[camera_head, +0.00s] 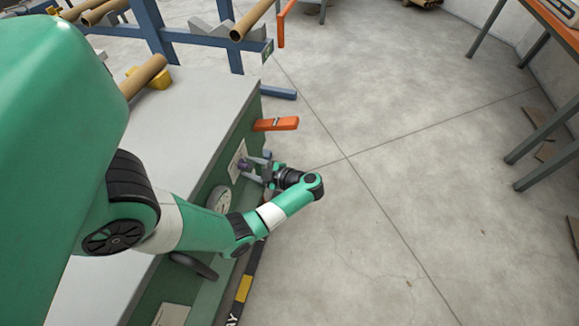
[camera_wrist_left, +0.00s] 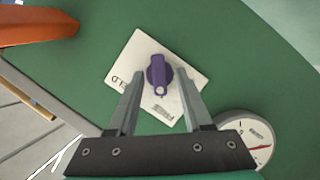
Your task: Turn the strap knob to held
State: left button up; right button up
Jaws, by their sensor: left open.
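The strap knob (camera_wrist_left: 158,74) is purple with a pale mark at its lower end in the left wrist view. It sits on a white label plate (camera_wrist_left: 135,55) on the green machine side. The lettering on the plate is tilted and only partly legible, some at its left edge and some at lower right. My left gripper (camera_wrist_left: 160,80) is open, with one grey finger on each side of the knob; I cannot tell whether they touch it. In the head view my left gripper (camera_head: 255,166) is at the machine's side, at the knob (camera_head: 243,164). My right gripper is not in view.
An orange lever (camera_head: 276,124) sticks out of the machine beyond the knob. A round dial gauge (camera_head: 219,199) is on the near side. A black handwheel (camera_head: 193,265) is nearer still. Blue racks with brown tubes (camera_head: 145,76) stand behind. The floor (camera_head: 410,180) to the right is clear.

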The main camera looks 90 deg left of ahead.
pick_arm(q)
grip_shut()
jog(key=shift+r, duration=0.1)
dwell(0.3)
